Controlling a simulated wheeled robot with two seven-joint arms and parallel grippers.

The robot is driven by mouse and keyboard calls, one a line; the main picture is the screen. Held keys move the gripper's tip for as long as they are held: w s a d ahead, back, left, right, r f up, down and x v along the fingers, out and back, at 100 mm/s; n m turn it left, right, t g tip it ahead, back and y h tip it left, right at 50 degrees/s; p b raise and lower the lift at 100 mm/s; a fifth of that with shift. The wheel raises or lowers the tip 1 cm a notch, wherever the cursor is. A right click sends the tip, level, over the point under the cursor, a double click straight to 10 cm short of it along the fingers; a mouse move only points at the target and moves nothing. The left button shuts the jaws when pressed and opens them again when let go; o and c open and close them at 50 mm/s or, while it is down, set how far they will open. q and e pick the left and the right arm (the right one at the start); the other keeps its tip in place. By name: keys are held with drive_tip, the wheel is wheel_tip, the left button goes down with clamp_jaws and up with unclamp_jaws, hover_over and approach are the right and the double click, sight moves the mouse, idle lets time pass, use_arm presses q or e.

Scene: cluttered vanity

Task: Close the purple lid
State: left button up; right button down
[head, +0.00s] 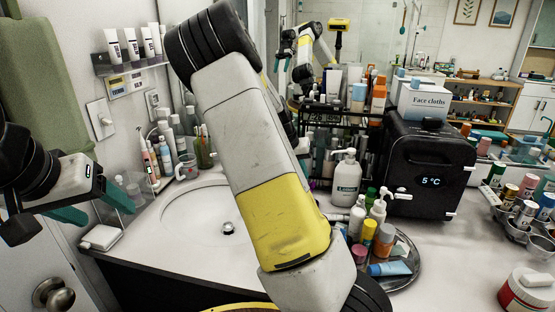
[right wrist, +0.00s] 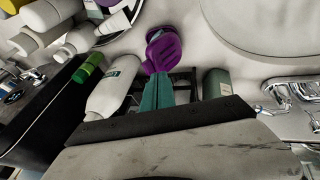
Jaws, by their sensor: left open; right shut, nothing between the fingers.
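The purple lid (right wrist: 164,48) shows in the right wrist view on a pale counter, as a purple round piece with a ring-like part at its upper end. I cannot tell how far it stands open. My right gripper (right wrist: 157,80) has its teal fingers together, empty, with the tips right at the near edge of the purple piece; I cannot tell whether they touch. In the head view my own right arm hides the purple lid and the right gripper. My left gripper (head: 92,205) is open and empty at the left, above the door side of the counter.
A white pump bottle (head: 346,180) and a round tray (head: 416,272) of bottles stand right of my arm. A black mini fridge (head: 428,172) is behind them. The sink basin (head: 190,222) lies left. A white bottle (right wrist: 112,88) is close beside the right fingers.

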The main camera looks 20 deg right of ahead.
drive_tip(key=shift+s+d+f, duration=0.5)
drive_tip(key=shift+d+f, duration=0.15)
drive_tip(key=shift+d, duration=0.1)
drive_tip(key=shift+s+d+f+y, duration=0.1)
drive_tip(key=shift+s+d+y, duration=0.1)
drive_tip(key=shift+d+y, duration=0.1)
drive_tip(key=shift+s+d+f+t+y, duration=0.3)
drive_tip(key=shift+s+d+t+y, duration=0.15)
drive_tip(key=shift+d+t+y, duration=0.25)
drive_tip(key=shift+s+d+f+m+t+y, duration=0.25)
drive_tip(key=shift+s+d+f+t+y, duration=0.15)
drive_tip(key=shift+d+f+y, duration=0.25)
drive_tip(key=shift+s+d+f+m+t+y, duration=0.3)
drive_tip(key=shift+d+f+t+y, duration=0.1)
drive_tip(key=shift+d+y, duration=0.3)
drive_tip(key=shift+f+y, duration=0.15)
drive_tip(key=shift+y, duration=0.1)
drive_tip(key=shift+s+d+f, duration=0.2)
drive_tip(key=shift+d+f, duration=0.05)
drive_tip(key=shift+f, duration=0.3)
drive_tip(key=shift+s+d+f, duration=0.15)
drive_tip(key=shift+d+f, duration=0.1)
drive_tip(key=shift+f, duration=0.35)
drive_tip(key=shift+s+d+f, duration=0.2)
drive_tip(key=shift+d+f, duration=0.05)
drive_tip(key=shift+f, duration=0.3)
drive_tip(key=shift+a, duration=0.1)
